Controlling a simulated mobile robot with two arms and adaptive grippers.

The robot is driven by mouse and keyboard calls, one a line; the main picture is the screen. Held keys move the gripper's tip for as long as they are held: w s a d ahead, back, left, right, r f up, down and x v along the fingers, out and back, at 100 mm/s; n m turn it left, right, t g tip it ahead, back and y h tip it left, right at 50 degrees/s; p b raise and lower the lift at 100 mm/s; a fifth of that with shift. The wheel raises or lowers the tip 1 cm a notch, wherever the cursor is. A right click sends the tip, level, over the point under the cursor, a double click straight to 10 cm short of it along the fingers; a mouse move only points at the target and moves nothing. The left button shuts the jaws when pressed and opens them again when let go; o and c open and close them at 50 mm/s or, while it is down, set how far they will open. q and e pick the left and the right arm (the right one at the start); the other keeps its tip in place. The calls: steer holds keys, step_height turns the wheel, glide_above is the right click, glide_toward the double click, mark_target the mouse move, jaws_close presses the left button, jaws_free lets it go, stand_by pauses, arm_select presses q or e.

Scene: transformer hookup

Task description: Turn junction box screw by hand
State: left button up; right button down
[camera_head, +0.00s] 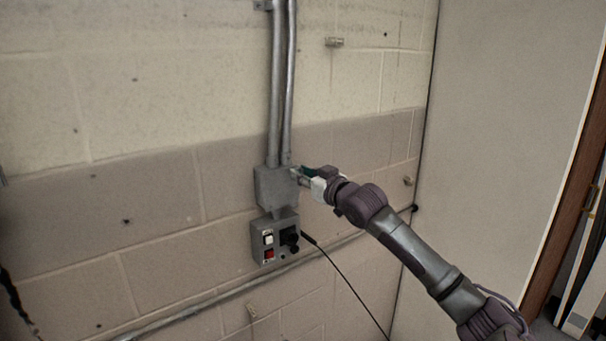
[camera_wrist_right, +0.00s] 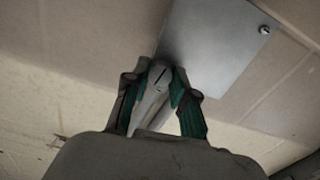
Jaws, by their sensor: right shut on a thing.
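The grey junction box (camera_head: 270,190) is fixed to the block wall below two vertical conduits in the head view. My right gripper (camera_head: 298,172) is at the upper right corner of its face. In the right wrist view, the box's flat cover plate (camera_wrist_right: 215,45) shows at the top. My right gripper (camera_wrist_right: 160,82) is shut on a slotted screw (camera_wrist_right: 161,71) at the plate's edge, with a green-lined finger on each side of it. Another small screw (camera_wrist_right: 264,30) shows at a far corner of the plate. My left gripper is not in view.
A control box (camera_head: 275,238) with a white and a red switch hangs below the junction box, with a black cable running down to the right. Two metal conduits (camera_head: 281,90) rise above. A pale panel (camera_head: 500,120) stands at the right.

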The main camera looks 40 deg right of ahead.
steer(key=shift+f, duration=0.1)
steer(key=c, duration=0.9)
jaws_free()
steer(key=shift+c, duration=0.2)
steer(key=shift+s, duration=0.1)
steer(key=s+a, duration=0.1)
steer(key=s, duration=1)
steer(key=shift+s+a, duration=0.15)
steer(key=shift+s, duration=0.25)
